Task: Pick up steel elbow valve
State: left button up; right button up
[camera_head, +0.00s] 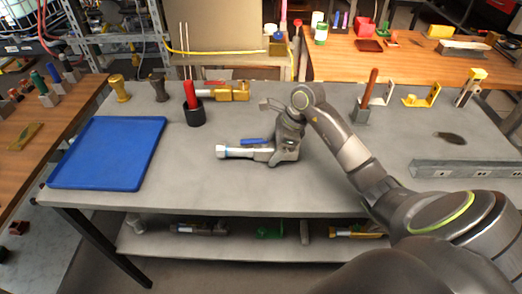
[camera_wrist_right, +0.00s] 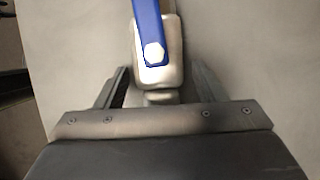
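The steel elbow valve (camera_head: 236,151) lies on the grey table near its middle, with a pale end pointing left and a blue lever on top. In the right wrist view its steel body (camera_wrist_right: 158,75) and blue lever (camera_wrist_right: 148,25) show upright in the picture. My right gripper (camera_head: 279,151) is low over the valve's right end, which it partly hides. In the wrist view the right gripper's fingers (camera_wrist_right: 160,90) stand apart on either side of the valve, with gaps to both sides. My left gripper is not in view.
A blue tray (camera_head: 108,153) lies at the table's left. A black cup with red-handled tools (camera_head: 194,112) and a brass-and-steel valve (camera_head: 232,92) stand behind the steel valve. A grey socket rail (camera_head: 470,170) lies at the right. The table front is clear.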

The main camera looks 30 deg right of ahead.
jog(key=shift+w+r, duration=0.1)
grip_shut()
